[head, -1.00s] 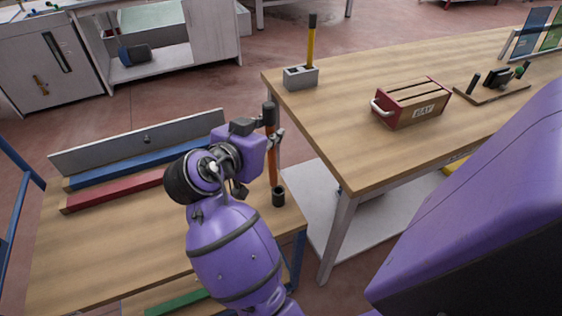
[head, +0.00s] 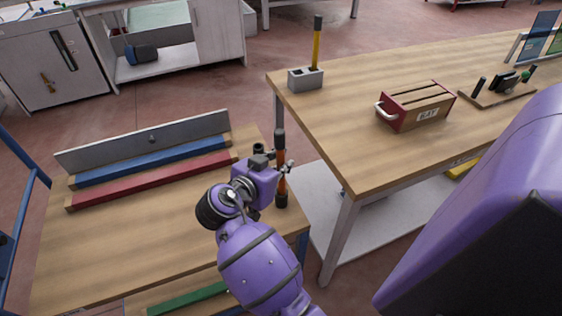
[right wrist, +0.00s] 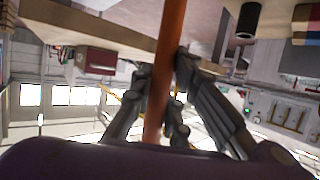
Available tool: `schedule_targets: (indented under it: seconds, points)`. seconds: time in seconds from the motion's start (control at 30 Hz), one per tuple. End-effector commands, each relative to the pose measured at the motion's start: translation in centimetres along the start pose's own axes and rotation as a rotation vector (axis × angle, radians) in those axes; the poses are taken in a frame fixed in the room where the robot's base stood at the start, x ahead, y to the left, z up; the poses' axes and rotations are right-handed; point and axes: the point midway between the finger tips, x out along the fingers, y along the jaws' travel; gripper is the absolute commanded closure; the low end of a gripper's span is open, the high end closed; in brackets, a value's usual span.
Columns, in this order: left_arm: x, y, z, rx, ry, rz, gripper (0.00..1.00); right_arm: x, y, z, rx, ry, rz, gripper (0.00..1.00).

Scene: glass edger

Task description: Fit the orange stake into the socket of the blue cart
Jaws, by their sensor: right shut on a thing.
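The orange stake (head: 282,187) with a black upper end stands roughly upright at the right edge of the blue cart (head: 120,245), which has a wooden top. My right gripper (head: 281,170) is shut on the stake around its middle; the wrist view also shows the stake (right wrist: 167,75) between the fingers. The stake's lower tip is out of that frame. My left gripper is not in view.
Red (head: 150,182) and blue (head: 150,163) bars and a grey upright panel (head: 145,141) are at the cart's back. A wooden table (head: 365,150) stands close on the right, with a red crate (head: 415,106) and a grey block (head: 306,79) holding a yellow stake (head: 316,45).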

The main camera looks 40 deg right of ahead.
Motion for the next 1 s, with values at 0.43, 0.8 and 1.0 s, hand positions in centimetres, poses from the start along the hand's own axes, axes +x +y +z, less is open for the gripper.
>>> schedule_targets:
  seconds: [0.43, 0.8, 1.0]
  points:
    - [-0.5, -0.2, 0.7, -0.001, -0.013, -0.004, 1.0, -0.1, -0.1, -0.6, 0.003, 0.01, -0.002, 0.65]
    - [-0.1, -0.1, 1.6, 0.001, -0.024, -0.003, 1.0, -5.2, -0.2, -0.3, 0.004, 0.005, -0.005, 0.65]
    - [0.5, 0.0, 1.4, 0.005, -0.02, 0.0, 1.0, -9.3, -0.1, -0.3, 0.005, 0.007, -0.004, 0.65]
